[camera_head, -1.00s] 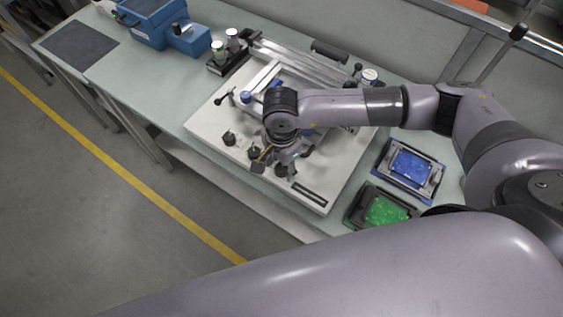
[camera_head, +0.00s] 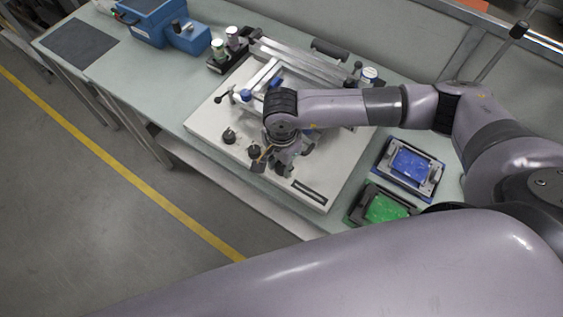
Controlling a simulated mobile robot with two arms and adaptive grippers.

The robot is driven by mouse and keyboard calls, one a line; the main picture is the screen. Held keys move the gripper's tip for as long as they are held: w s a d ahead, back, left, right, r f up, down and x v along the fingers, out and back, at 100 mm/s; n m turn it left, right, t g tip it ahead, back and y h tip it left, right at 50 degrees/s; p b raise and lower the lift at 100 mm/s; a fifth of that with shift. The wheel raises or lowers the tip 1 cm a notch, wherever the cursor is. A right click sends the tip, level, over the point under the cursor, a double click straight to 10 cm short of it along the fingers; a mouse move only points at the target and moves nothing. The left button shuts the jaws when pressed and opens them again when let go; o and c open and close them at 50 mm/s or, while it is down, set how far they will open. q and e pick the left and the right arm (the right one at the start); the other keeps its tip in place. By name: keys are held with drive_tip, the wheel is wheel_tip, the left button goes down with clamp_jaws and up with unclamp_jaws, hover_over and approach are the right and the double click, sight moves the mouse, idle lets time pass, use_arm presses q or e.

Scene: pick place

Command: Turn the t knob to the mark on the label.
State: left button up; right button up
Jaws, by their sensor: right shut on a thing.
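My right gripper (camera_head: 272,166) points down at the front part of the white panel (camera_head: 207,119). It is shut on a dark knob on the panel, which the fingers mostly cover. Two other black knobs show to the left: one (camera_head: 229,136) stands clear, and one (camera_head: 254,152) is right beside the fingers. The label and its mark are too small or hidden to make out. My left gripper is not in view.
A blue board in a holder (camera_head: 408,165) and a green board in a holder (camera_head: 384,209) lie right of the panel. A blue machine (camera_head: 152,22) stands at the back left. Bottles in a black rack (camera_head: 217,64) stand behind the panel. The bench (camera_head: 122,80) is clear at left.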

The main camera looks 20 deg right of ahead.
clamp_jaws()
drive_tip(key=shift+f+m+b, duration=0.15)
drive_tip(key=shift+m+b, duration=0.45)
drive_tip(key=shift+b, duration=0.1)
drive_tip(key=m+b, duration=0.3)
drive_tip(key=shift+f, duration=0.1)
drive_tip(key=m+b, duration=0.3)
drive_tip(key=shift+r+m+b, duration=0.2)
drive_tip(key=shift+m+b, duration=0.15)
drive_tip(key=shift+m, duration=0.45)
drive_tip(key=shift+r, duration=0.1)
